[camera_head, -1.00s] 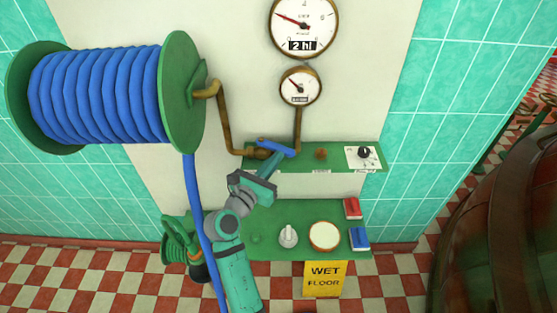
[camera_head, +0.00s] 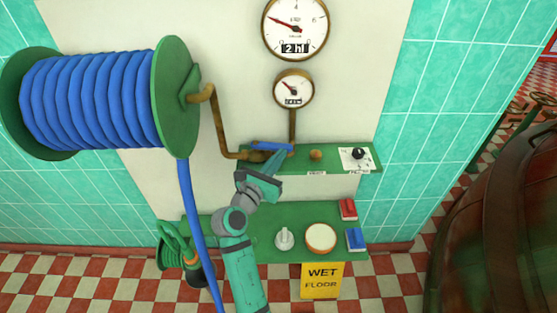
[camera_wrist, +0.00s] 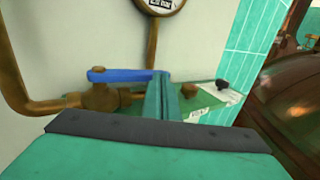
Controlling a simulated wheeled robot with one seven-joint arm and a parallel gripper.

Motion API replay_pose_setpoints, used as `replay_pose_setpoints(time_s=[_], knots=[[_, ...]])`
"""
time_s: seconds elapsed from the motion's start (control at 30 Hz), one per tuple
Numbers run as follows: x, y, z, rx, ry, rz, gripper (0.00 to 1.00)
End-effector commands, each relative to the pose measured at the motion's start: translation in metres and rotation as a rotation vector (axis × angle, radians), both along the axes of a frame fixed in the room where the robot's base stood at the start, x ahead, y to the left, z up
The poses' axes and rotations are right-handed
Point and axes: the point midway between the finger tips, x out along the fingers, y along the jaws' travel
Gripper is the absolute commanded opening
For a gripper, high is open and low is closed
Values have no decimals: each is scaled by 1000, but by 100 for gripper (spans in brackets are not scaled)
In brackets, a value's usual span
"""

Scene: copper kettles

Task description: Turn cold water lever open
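The blue lever (camera_head: 270,146) sits on a brass valve (camera_head: 256,156) at the left of the green shelf. In the wrist view the lever (camera_wrist: 118,75) lies nearly level, its left end over the valve body (camera_wrist: 100,97). My gripper (camera_head: 282,155) is at the lever's right end. In the wrist view the fingers (camera_wrist: 163,80) stand close together, looking shut, with the lever's end against or just behind them. I cannot tell whether any of the lever is between them.
The green shelf (camera_head: 335,159) also carries a brown knob (camera_head: 316,154) and a black dial (camera_head: 358,153). Two gauges hang above. A blue hose reel (camera_head: 95,100) is at left. A lower shelf (camera_head: 262,225) holds a round dish (camera_head: 320,237). A large copper kettle (camera_head: 500,220) stands right.

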Motion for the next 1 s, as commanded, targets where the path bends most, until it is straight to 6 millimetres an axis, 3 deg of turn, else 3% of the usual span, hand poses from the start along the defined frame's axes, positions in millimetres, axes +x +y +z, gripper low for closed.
replay_pose_setpoints(time_s=[0.43, 0.87, 1.0], knots=[[14, -10, 0, 0, 0, 0, 0], [14, -11, 0, 0, 0, 0, 0], [6, -12, 0, 0, 0, -2, 0]])
